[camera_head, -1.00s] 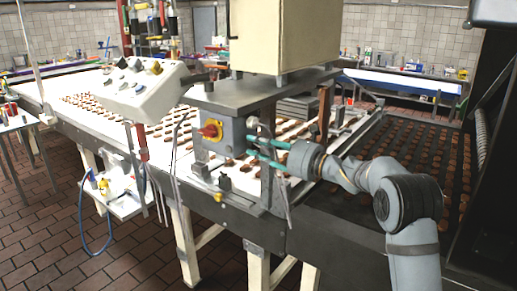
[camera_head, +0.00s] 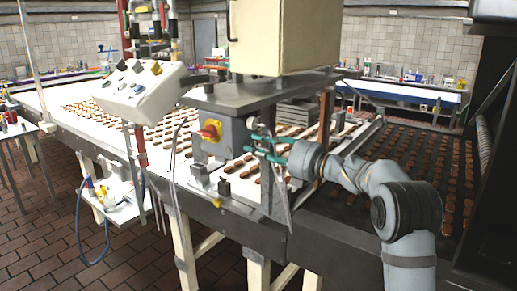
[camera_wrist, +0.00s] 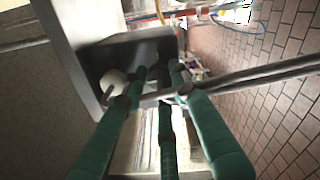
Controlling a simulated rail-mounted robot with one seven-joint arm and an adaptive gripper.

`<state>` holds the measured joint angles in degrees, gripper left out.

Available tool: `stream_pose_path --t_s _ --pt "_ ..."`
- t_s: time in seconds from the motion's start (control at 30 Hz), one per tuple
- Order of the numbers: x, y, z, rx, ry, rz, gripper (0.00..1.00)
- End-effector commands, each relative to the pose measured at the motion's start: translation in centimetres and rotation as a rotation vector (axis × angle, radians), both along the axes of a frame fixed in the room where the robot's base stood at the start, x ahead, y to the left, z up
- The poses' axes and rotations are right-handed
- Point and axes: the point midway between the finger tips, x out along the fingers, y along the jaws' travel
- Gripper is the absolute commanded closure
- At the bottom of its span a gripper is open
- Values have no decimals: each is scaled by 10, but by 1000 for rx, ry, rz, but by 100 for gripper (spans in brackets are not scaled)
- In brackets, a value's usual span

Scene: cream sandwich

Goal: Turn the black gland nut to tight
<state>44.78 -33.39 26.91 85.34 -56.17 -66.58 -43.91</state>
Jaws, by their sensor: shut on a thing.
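My gripper (camera_head: 254,144) reaches in from the right with its teal fingers at the right side of a grey switch box (camera_head: 228,133). In the wrist view the dark fingertips of my gripper (camera_wrist: 156,84) are closed in around something small beside the dark face of the box (camera_wrist: 110,52). The black gland nut is there between the fingertips, mostly hidden by them, and its thread and tightness cannot be made out. A grey cable (camera_wrist: 255,76) runs from the fingertips to the right. A red and yellow rotary switch (camera_head: 210,130) is on the box's front.
A grey plate (camera_head: 250,96) with a large cream housing (camera_head: 283,38) stands just above the box. A white control panel (camera_head: 140,92) is to the left. A conveyor with brown biscuits lies behind. The brick floor (camera_head: 45,225) in front is open.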

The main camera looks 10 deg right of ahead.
Motion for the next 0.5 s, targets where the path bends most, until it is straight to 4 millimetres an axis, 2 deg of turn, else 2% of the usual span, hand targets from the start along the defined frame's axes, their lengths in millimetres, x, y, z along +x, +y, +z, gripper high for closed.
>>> stream_pose_path --t_s 0.03,0.5 --pt "-1 2 -4 27 37 6 99" --pt "-1 2 -3 358 340 4 99"
